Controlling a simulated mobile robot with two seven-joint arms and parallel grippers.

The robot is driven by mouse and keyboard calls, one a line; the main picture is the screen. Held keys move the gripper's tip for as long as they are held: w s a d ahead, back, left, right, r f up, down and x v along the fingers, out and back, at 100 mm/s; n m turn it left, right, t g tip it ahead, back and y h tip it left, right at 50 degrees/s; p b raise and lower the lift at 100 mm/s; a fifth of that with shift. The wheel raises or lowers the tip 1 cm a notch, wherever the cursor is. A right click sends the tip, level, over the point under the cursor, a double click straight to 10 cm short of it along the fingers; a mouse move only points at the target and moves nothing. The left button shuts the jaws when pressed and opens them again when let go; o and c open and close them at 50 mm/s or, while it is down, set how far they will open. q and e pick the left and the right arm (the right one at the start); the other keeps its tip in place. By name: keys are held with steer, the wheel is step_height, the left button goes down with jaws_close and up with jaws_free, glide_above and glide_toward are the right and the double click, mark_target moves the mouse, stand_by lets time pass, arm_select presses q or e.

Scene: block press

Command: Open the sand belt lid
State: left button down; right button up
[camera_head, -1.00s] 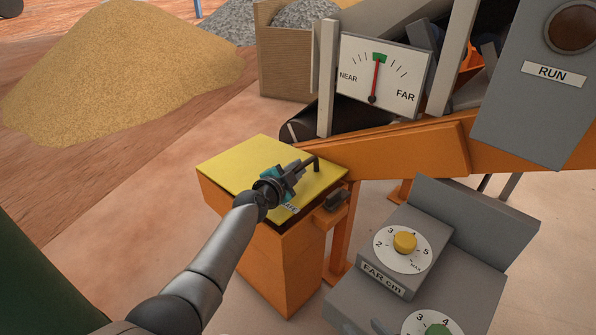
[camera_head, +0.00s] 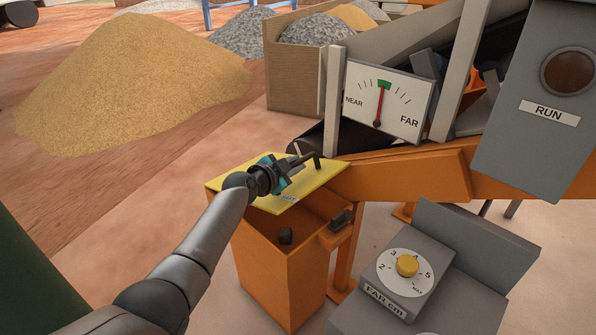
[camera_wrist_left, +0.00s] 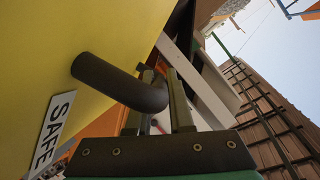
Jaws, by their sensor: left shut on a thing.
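The yellow lid (camera_head: 322,179) is raised at a tilt above the orange box (camera_head: 280,275), and the box's interior shows below it. My left gripper (camera_head: 305,162) is shut on the dark bent handle (camera_head: 317,158) on the lid. The left wrist view shows the handle (camera_wrist_left: 112,80) between the fingers (camera_wrist_left: 165,105), with the lid's yellow face (camera_wrist_left: 70,45) and a SAFE label (camera_wrist_left: 52,132) beside it. My right gripper is not in view.
A small dark block (camera_head: 286,236) shows inside the box. A dark latch-like piece (camera_head: 342,219) sits on the box's right side. The orange conveyor frame (camera_head: 410,160) and a grey dial console (camera_head: 455,265) stand to the right. A sand pile (camera_head: 130,85) lies far left.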

arm_select(q)
steer(key=shift+w+a+r, duration=0.2)
steer(key=shift+a+r, duration=0.05)
steer(key=shift+r, duration=0.4)
steer(key=w+a+r+n+g+b, duration=0.1)
steer(key=w+a+r+n+b, duration=0.1)
steer(key=r, duration=0.3)
steer(key=shift+w+a+r+h, duration=0.35)
steer(key=shift+w+a+h, duration=0.05)
steer(key=shift+a, duration=0.35)
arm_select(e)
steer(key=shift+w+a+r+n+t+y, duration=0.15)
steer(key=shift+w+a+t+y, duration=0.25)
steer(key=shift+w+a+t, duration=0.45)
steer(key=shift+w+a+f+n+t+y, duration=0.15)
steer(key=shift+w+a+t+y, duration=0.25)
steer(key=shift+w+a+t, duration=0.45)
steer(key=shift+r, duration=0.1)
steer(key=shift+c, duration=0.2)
